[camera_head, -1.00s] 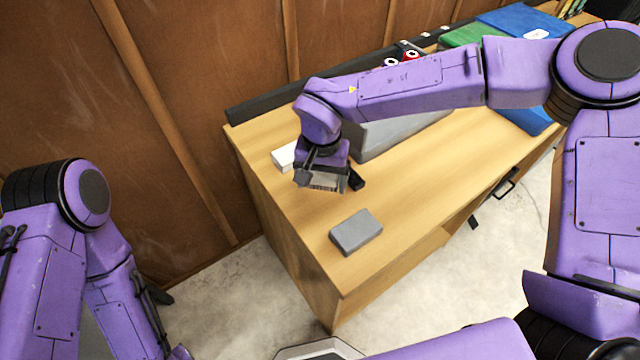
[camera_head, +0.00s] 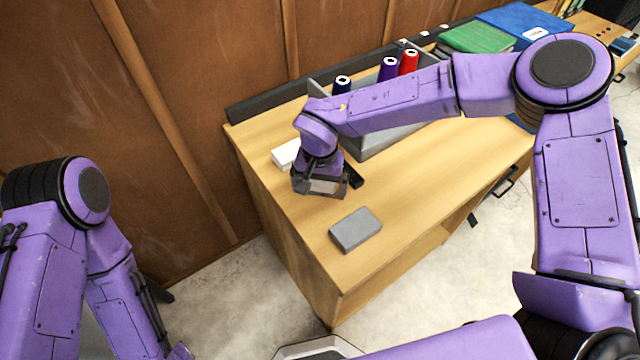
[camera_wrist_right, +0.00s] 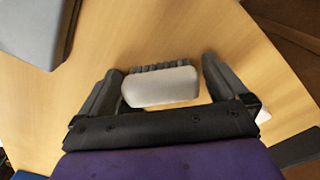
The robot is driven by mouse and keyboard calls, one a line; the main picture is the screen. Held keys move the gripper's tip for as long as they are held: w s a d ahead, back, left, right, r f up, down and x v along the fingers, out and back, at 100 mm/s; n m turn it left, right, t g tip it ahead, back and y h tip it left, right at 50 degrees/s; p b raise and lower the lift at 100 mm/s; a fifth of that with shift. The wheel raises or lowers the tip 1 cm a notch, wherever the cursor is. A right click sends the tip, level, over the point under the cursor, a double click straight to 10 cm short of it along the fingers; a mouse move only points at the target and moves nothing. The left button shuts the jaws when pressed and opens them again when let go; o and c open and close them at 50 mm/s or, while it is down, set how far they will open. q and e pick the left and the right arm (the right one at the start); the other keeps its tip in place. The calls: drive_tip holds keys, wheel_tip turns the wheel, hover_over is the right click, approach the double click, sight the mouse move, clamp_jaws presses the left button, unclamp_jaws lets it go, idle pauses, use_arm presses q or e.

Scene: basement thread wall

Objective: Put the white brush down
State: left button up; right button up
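My right gripper (camera_head: 322,190) points down over the near left part of the wooden bench top. The right wrist view shows its two dark fingers (camera_wrist_right: 162,68) spread wide. The white brush (camera_wrist_right: 160,87) is between them, its pale rounded body nearest the wrist and its grey bristles on the far side. Narrow gaps seem to show beside its body, so the fingers look open around it. The brush's contact with the bench top is hard to see. My left arm (camera_head: 60,240) is at the left, away from the bench; its gripper is not clearly visible.
A grey block (camera_head: 355,230) lies at the bench's near edge. A white box (camera_head: 286,153) and a small black item (camera_head: 354,176) are close to the right gripper. A grey bin (camera_head: 375,145), coloured thread spools (camera_head: 409,62) and green (camera_head: 475,38) and blue books lie farther back.

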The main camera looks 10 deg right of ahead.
sight(320, 183)
drive_tip(key=shift+r, duration=0.1)
wheel_tip(320, 183, up, 12)
idle(0.6)
